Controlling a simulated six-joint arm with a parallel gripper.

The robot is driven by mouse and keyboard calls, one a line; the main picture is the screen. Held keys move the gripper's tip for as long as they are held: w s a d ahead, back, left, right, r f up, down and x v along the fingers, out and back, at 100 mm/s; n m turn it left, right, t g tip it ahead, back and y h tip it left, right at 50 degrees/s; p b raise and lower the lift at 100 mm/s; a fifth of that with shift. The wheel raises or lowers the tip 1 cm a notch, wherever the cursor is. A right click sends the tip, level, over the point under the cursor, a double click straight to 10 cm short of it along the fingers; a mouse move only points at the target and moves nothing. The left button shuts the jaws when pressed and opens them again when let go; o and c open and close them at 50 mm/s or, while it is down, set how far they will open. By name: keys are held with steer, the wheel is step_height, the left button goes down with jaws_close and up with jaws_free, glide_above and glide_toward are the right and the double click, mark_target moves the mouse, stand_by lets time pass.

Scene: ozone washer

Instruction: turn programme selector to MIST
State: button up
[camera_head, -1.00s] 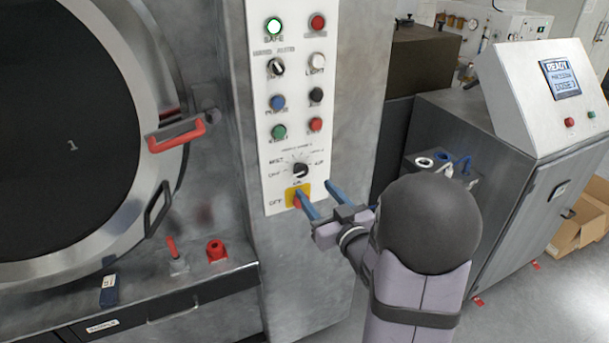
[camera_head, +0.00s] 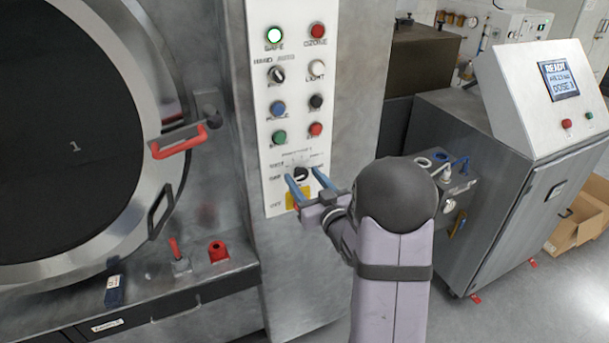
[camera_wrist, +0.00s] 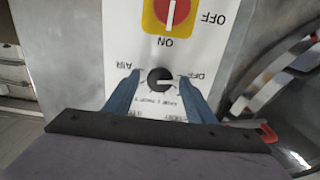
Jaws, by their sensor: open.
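The programme selector (camera_head: 301,174) is a black rotary knob low on the white control panel, with labels in an arc around it. It also shows in the wrist view (camera_wrist: 160,79), where the panel appears upside down and "AIR" and "OFF" are readable on either side. The other labels are too small or covered to read surely. My gripper (camera_head: 306,178) is open, its two blue fingers pointing at the panel on either side of the knob. In the wrist view the open fingers (camera_wrist: 161,88) flank the knob with a gap on both sides; contact does not show.
A red switch on a yellow plate (camera_wrist: 171,14) sits just below the selector, partly hidden behind my gripper in the head view. Several buttons and lamps, including a red button (camera_head: 316,129), lie above. A red-handled door latch (camera_head: 180,143) is to the left.

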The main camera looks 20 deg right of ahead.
steer(key=shift+w, duration=0.2)
steer(key=c, duration=1)
steer(key=shift+c, duration=0.2)
steer(key=shift+m, duration=0.3)
steer(key=m, duration=0.3)
steer(key=shift+b, duration=0.35)
steer(key=shift+m, duration=2.1)
